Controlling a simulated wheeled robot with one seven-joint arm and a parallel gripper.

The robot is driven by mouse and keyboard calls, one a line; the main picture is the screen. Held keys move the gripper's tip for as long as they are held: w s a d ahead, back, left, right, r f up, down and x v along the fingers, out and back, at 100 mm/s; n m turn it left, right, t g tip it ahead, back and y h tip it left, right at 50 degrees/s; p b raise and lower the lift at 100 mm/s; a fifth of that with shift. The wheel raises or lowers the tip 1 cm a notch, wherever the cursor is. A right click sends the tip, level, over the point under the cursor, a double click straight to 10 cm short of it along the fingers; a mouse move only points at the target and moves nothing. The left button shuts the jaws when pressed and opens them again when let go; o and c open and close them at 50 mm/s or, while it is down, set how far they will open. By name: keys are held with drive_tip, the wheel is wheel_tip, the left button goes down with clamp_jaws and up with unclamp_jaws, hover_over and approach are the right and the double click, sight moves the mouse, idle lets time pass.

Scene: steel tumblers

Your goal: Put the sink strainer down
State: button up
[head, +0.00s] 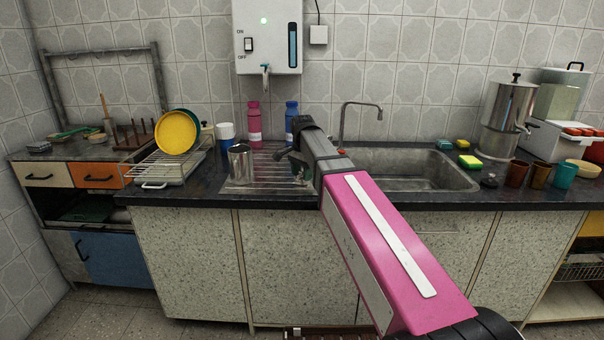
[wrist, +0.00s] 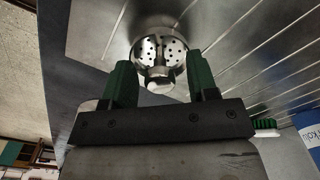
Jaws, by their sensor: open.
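The sink strainer (wrist: 148,50) is a round, perforated steel piece with a knob, seen in the wrist view between and just beyond my fingertips. It appears to lie on the steel drainboard (wrist: 230,45), knob towards my gripper. My gripper (wrist: 161,74) is open, its two green fingers apart on either side of the knob, with visible gaps. In the head view, my gripper (head: 297,168) is low over the ribbed drainboard (head: 262,182) left of the sink basin, and the strainer is hidden there.
A steel tumbler (head: 240,163) stands on the drainboard left of my gripper. A pink bottle (head: 254,125) and a blue bottle (head: 292,120) stand behind. The sink basin (head: 400,170) is to the right, with a tap (head: 343,120) behind. A dish rack (head: 165,168) is at left.

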wheel_tip(320, 180, up, 12)
drive_tip(key=shift+r, duration=0.15)
idle(0.5)
